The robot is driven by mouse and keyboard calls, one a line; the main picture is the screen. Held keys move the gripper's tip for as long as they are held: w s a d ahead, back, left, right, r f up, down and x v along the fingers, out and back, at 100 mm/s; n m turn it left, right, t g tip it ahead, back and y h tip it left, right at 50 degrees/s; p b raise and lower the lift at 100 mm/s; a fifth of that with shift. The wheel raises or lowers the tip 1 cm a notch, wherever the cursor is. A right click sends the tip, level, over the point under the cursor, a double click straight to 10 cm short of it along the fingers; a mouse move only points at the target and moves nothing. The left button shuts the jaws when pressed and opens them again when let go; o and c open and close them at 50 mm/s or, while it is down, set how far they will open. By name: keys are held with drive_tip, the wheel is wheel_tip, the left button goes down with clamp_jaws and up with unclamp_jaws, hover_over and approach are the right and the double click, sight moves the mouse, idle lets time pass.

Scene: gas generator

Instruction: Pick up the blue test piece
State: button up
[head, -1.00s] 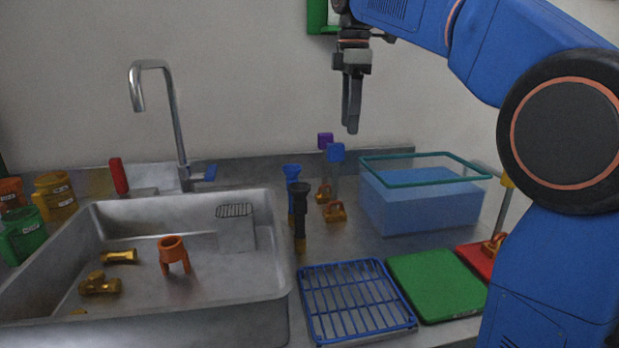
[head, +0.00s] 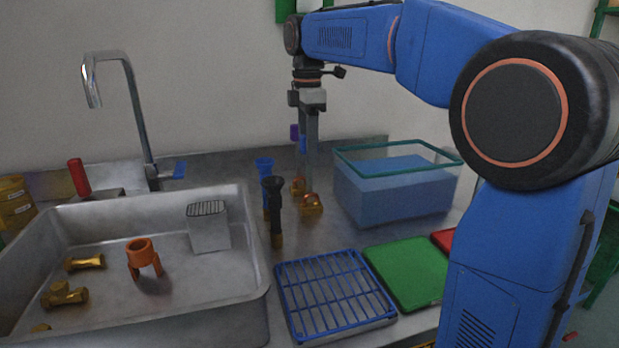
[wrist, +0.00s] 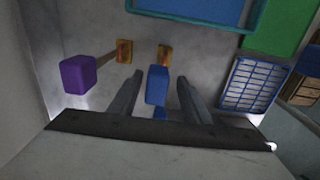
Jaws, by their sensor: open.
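The blue test piece (wrist: 157,86) is a block that shows between my two fingers in the wrist view. In the head view only a small part of the blue piece (head: 303,146) shows beside my fingers, which hide the rest. My gripper (head: 311,148) points down over it, and in the wrist view my gripper (wrist: 161,77) is open, with a gap between the block and each finger. A purple block (wrist: 78,75) stands to the left in the wrist view; in the head view the purple block (head: 294,131) is just left of my fingers.
A clear tank (head: 395,193) with blue liquid and a teal rim stands right of my gripper. A blue funnel-topped item (head: 265,172) and a black one (head: 274,205) stand to the left. The sink (head: 258,290), blue rack (head: 335,292) and green board (head: 405,270) lie nearer.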

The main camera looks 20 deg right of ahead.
sight(310, 176)
drive_tip(key=shift+w+d+f, duration=0.15)
drive_tip(key=shift+d+f, duration=0.05)
drive_tip(key=shift+f, duration=1.3)
drive_tip(key=shift+w+d+f, duration=0.1)
drive_tip(key=shift+d+f, duration=0.05)
drive_tip(key=shift+f, duration=1.3)
clamp_jaws()
